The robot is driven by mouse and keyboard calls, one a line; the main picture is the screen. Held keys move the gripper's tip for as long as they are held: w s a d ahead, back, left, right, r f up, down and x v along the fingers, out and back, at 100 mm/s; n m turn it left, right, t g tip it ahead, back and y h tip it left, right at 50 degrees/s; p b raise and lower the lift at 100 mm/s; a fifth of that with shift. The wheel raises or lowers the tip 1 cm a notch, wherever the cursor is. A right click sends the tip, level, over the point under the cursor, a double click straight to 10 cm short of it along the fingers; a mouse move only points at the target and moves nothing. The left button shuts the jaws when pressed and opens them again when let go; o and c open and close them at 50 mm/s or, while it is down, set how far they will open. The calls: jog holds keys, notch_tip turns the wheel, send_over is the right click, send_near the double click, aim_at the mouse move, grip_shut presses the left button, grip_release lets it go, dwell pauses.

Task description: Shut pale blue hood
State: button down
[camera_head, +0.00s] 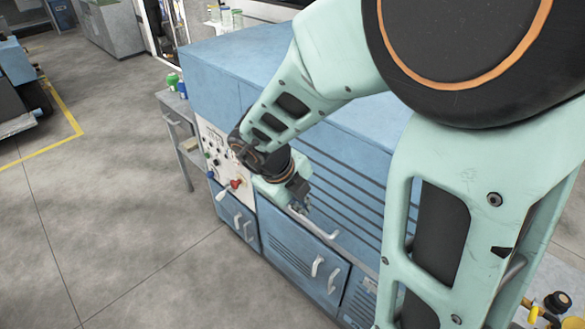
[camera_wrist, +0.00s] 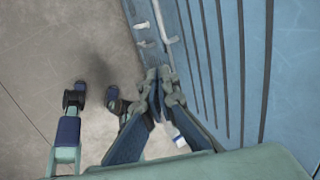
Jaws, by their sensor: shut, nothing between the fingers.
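The pale blue hood (camera_head: 345,185) is the long slatted cover on the blue machine in the middle of the head view. My arm hides part of it. Its dark slats fill the right side of the wrist view (camera_wrist: 233,60). A white bar handle (camera_head: 325,236) lies along its lower front edge; it also shows in the wrist view (camera_wrist: 161,20). I cannot tell whether a gap is open under that edge. In the wrist view, the closed fingertips (camera_wrist: 160,72) point toward the handle; contact is unclear.
Lower cabinet doors with white handles (camera_head: 333,280) are below the hood. A control panel with knobs and a red lever (camera_head: 235,184) is to the left. A side table (camera_head: 180,107) with bottles stands beyond. The grey floor (camera_head: 110,220) at left is clear.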

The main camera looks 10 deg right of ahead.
jog(key=b+x, duration=0.4)
jog(key=x, duration=0.9)
jog(key=shift+d+f, duration=0.15)
jog(key=shift+f, duration=0.2)
jog(key=shift+w, duration=0.1)
